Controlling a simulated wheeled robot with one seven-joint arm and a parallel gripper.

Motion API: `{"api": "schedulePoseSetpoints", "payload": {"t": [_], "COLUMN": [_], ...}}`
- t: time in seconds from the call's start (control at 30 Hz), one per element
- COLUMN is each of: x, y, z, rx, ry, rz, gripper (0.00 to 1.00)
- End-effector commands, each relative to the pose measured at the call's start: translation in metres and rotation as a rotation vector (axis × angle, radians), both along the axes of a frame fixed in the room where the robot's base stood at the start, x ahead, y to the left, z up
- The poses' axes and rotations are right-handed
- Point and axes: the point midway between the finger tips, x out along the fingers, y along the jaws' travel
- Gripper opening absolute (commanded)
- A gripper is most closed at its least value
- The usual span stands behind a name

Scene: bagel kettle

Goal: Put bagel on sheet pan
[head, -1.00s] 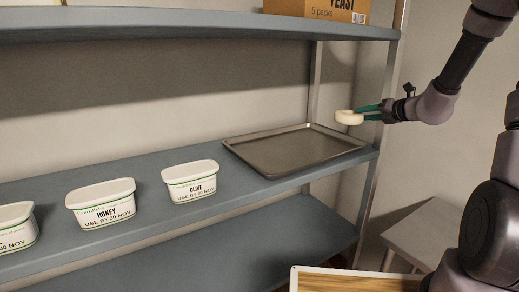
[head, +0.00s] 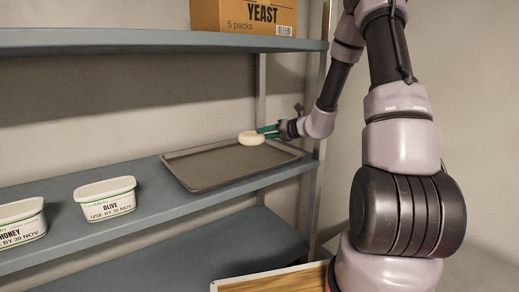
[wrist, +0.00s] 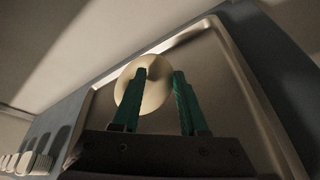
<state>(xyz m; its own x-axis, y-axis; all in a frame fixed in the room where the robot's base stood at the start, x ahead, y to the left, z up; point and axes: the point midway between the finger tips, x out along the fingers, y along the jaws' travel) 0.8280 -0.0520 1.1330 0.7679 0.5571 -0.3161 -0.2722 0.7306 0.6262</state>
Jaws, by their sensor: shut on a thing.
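A pale round bagel (head: 251,138) is held at the tips of my gripper (head: 268,132), over the far right part of the sheet pan. In the wrist view, the bagel (wrist: 130,92) sits at the left green finger, with that finger across it and the right finger at its right side. The grey sheet pan (head: 205,177) lies on the middle shelf, and it also fills much of the wrist view (wrist: 225,110). The bagel looks close above the pan's surface; I cannot tell whether it touches.
An upper shelf (head: 150,40) with a yeast box (head: 243,16) hangs above. A metal post (head: 320,130) stands right. A wooden board (head: 270,283) is low in front.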

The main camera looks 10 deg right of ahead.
Motion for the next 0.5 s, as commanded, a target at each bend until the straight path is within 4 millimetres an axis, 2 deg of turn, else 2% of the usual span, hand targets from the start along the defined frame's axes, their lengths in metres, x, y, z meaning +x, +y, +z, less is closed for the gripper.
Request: {"api": "schedulePoseSetpoints", "payload": {"t": [0.3,0.5], "x": [0.0,0.0], "y": [-0.001,-0.001], "z": [-0.041,-0.049], "rx": [0.001,-0.001], "ry": [0.002,-0.002], "rz": [-0.002,-0.002], "gripper": [0.0,0.0]}}
